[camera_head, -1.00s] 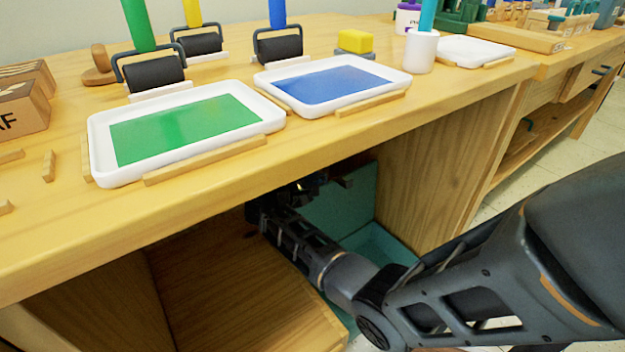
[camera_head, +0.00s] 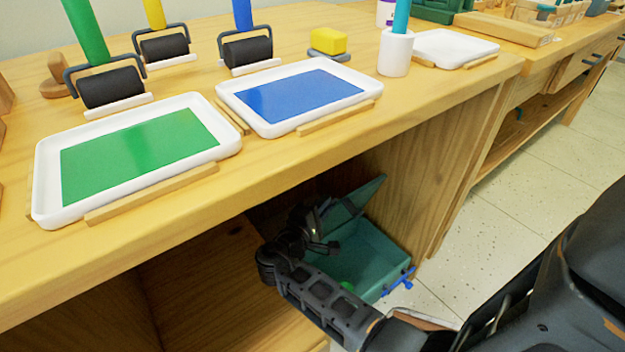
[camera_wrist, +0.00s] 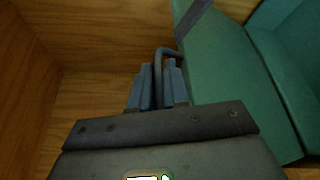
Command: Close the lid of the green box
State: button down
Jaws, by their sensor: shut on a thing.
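The green box (camera_head: 385,248) stands under the wooden table, on the right side of the opening. Its lid (camera_head: 358,199) is raised and tilted over the box, so the inside shows. My gripper (camera_head: 328,243) is at the lid's left side, partly dark in shadow. In the wrist view, my gripper (camera_wrist: 158,78) has its fingers closed around a thin dark bent handle (camera_wrist: 167,52) beside the green lid panel (camera_wrist: 228,78). The handle's far end is partly hidden by the fingers.
The wooden tabletop (camera_head: 290,155) overhangs my arm closely. A wooden side panel (camera_head: 425,165) stands right of the box, and a wooden board (camera_head: 215,275) is to its left. A blue fitting (camera_head: 400,281) shows at the box's front. Open floor (camera_head: 510,205) lies to the right.

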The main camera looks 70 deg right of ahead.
jog(key=s+a+f+b, duration=0.2)
jog(key=s+a+f, duration=0.5)
jog(key=s+f, duration=0.4)
jog(key=s+a+f+b, duration=0.1)
jog(key=s+f+b, duration=0.1)
jog(key=f, duration=0.6)
jog(key=s+a+f+m+b, duration=0.1)
jog(key=s+a+f+b, duration=0.1)
jog(key=f, duration=0.6)
jog(key=shift+s+a+b, duration=0.2)
jog(key=shift+s+b, duration=0.2)
jog(key=shift+s, duration=0.45)
jog(key=shift+f, duration=0.25)
jog(key=c, duration=1.5)
grip_release()
